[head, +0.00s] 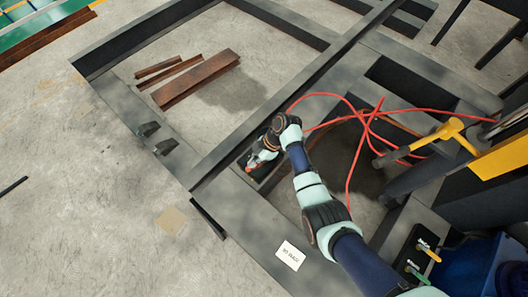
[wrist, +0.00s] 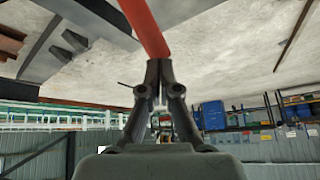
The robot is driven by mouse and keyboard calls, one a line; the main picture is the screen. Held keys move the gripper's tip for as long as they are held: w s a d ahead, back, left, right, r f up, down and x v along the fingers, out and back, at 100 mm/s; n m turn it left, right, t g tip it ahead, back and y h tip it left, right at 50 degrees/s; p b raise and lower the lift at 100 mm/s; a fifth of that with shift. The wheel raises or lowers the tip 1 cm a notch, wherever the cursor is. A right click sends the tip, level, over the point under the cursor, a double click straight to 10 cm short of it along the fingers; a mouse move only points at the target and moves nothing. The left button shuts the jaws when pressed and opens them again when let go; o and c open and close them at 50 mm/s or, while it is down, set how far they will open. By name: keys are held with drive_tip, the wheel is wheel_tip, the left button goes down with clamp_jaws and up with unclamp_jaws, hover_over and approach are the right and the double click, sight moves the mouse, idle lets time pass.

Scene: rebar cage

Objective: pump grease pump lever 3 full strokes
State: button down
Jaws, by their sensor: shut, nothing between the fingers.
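My gripper (wrist: 159,66) is shut in the wrist view, its two dark fingertips together. A red bar (wrist: 145,26) runs down from the top edge to the fingertips. It may be the grease pump lever, but I cannot tell whether it touches the fingers. In the head view my gripper (head: 254,162) is low over the dark steel frame, with a small patch of red by its tip. The body of the pump is not clearly visible; my arm and gripper may cover it.
A dark steel frame (head: 229,213) spans the floor. Red hose (head: 356,160) loops right of my gripper. Rusty beams (head: 196,80) lie at upper left. A yellow-headed tool (head: 451,130) and a yellow block (head: 497,157) stand at right. A white label (head: 290,255) lies near the bottom.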

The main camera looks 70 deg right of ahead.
sight(249, 171)
drive_tip(key=shift+a+f, duration=0.1)
drive_tip(key=shift+w+a+f, duration=0.25)
drive_tip(key=shift+a+f, duration=0.2)
drive_tip(key=shift+f, duration=0.05)
idle(0.3)
drive_tip(key=shift+w+a+f+b, duration=0.2)
drive_tip(key=shift+a+f+b, duration=0.1)
drive_tip(key=shift+a+f, duration=0.15)
drive_tip(key=shift+f, duration=0.1)
drive_tip(key=shift+w+a+f, duration=0.2)
drive_tip(key=shift+a+f, duration=0.15)
drive_tip(key=shift+f, duration=0.2)
drive_tip(key=shift+w+a+f+b, duration=0.15)
drive_tip(key=shift+a+f+b, duration=0.2)
drive_tip(key=shift+f+b, duration=0.2)
